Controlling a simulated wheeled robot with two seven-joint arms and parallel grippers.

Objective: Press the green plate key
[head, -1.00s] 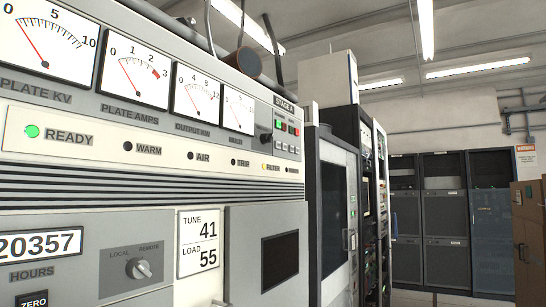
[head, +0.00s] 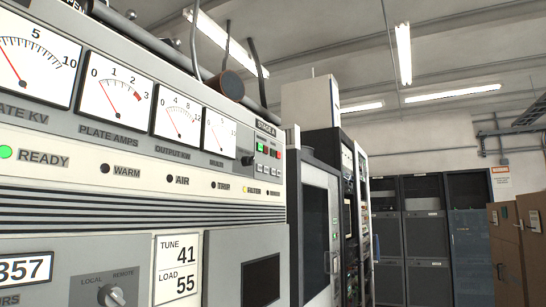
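The transmitter cabinet fills the left of the head view. At the right end of its meter panel is a small key block. A green key (head: 261,147) sits at its upper left, with red keys (head: 273,151) just to its right and a row of small pale keys below. Which key is the plate key cannot be read at this size. Neither of my grippers shows in the view.
The cabinet front (head: 205,222) runs away to the right and carries meters, lamps and a local/remote knob (head: 111,295). Dark racks (head: 330,215) stand beyond it. Brown cabinets (head: 507,250) stand at the far right.

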